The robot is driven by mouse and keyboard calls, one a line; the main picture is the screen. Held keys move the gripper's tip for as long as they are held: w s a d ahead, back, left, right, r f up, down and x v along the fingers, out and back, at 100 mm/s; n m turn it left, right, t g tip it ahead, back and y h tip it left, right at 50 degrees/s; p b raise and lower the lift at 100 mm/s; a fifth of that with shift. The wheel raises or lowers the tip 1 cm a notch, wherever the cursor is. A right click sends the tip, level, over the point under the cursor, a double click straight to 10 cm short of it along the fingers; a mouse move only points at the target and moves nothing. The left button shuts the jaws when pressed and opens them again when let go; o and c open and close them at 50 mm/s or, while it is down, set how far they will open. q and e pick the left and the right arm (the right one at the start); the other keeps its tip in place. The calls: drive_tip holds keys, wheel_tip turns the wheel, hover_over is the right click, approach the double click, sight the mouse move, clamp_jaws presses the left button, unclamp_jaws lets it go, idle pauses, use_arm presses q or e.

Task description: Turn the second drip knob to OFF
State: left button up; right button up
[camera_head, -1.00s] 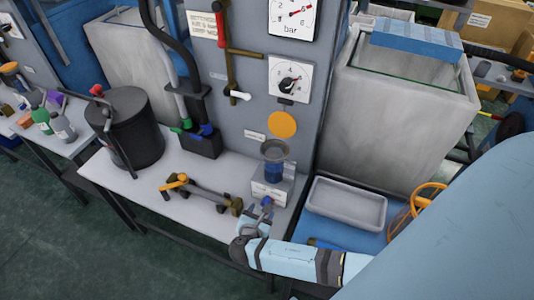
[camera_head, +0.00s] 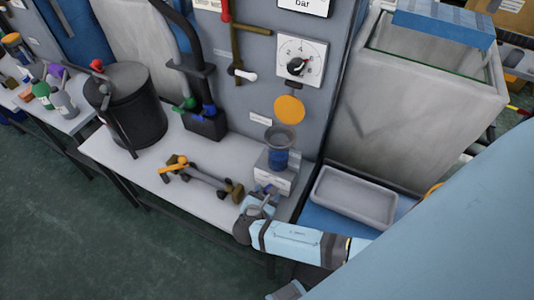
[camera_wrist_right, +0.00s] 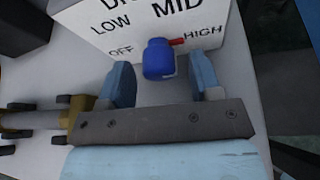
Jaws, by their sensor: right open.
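The blue drip knob (camera_wrist_right: 158,60) is on a white box (camera_wrist_right: 108,22) marked OFF, LOW, MID and HIGH. Its red pointer (camera_wrist_right: 177,42) aims at the HIGH side in the right wrist view. My right gripper (camera_wrist_right: 163,80) is open, with one pale blue finger on each side of the knob and gaps visible. In the head view the white box (camera_head: 284,183) stands at the bench's right end, under a blue cup with a funnel (camera_head: 277,152). My right gripper (camera_head: 265,200) is right in front of it and partly covers the knob. My left gripper is not seen.
A brass-ended rod fixture (camera_head: 203,180) lies on the bench left of my gripper. A black pot (camera_head: 135,108) stands further left. A grey panel with a dial (camera_head: 299,64) rises behind. A shallow grey tray (camera_head: 354,197) is to the right.

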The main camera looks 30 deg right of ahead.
drive_tip(key=c, duration=0.9)
drive_tip(key=shift+r+p, duration=0.25)
drive_tip(key=shift+p, duration=0.6)
drive_tip(key=shift+c, duration=0.2)
drive_tip(key=p, duration=0.1)
drive_tip(key=n+g+p, duration=0.1)
drive_tip(key=p, duration=0.1)
drive_tip(key=shift+r+n+p, duration=0.2)
drive_tip(key=shift+n+p, duration=0.1)
drive_tip(key=p, duration=0.1)
drive_tip(key=n+g+h+p, duration=0.1)
drive_tip(key=shift+w+f+n+p, duration=0.15)
drive_tip(key=shift+n+p, duration=0.15)
drive_tip(key=shift+p, duration=0.05)
drive_tip(key=shift+f+n+g+h+p, duration=0.2)
drive_tip(key=shift+n+g+h+p, duration=0.2)
drive_tip(key=shift+n+p, duration=0.5)
